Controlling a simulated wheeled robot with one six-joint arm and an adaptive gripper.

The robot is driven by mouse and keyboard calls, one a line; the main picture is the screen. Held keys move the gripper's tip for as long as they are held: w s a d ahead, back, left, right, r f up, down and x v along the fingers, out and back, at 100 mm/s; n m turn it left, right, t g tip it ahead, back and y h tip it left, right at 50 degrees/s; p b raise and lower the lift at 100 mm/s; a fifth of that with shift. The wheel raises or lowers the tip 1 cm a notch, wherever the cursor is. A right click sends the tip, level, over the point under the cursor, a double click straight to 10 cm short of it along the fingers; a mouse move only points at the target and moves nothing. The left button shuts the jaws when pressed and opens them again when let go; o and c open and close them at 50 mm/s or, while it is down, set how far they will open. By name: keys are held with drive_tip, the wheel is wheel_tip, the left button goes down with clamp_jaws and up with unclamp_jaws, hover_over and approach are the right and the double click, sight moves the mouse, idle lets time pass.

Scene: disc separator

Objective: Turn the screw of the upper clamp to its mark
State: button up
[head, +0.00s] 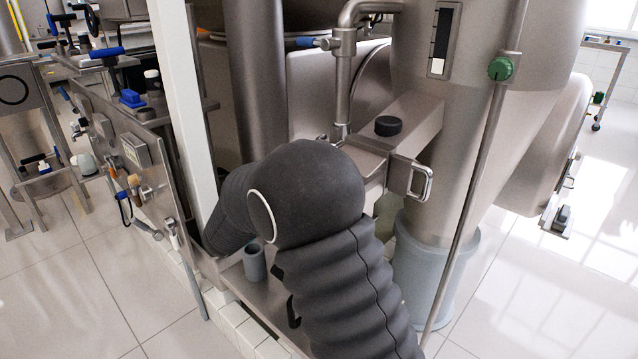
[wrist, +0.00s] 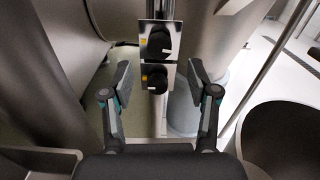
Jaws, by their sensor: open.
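In the wrist view, my gripper (wrist: 159,76) is open and empty, with one finger on each side of two stacked plates. The upper plate carries a black round knob (wrist: 157,44), and the lower plate carries a second black knob (wrist: 155,79). Each plate has a small yellow label at its left. The lower knob shows between the fingertips, and neither finger appears to touch it. I cannot tell whether either knob is the upper clamp's screw, and no mark can be made out. In the head view, my arm hides my gripper and these plates.
A black cap (head: 388,126) sits on a steel arm beside the large vessel (head: 430,90), with a metal handle (head: 420,178) near it. A slanted pipe (head: 470,200) with a green knob (head: 501,69) runs at right. A grey cup (head: 254,262) stands low beside my arm.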

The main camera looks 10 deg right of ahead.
drive_tip(key=x, duration=0.6)
drive_tip(key=shift+w, duration=0.1)
clamp_jaws()
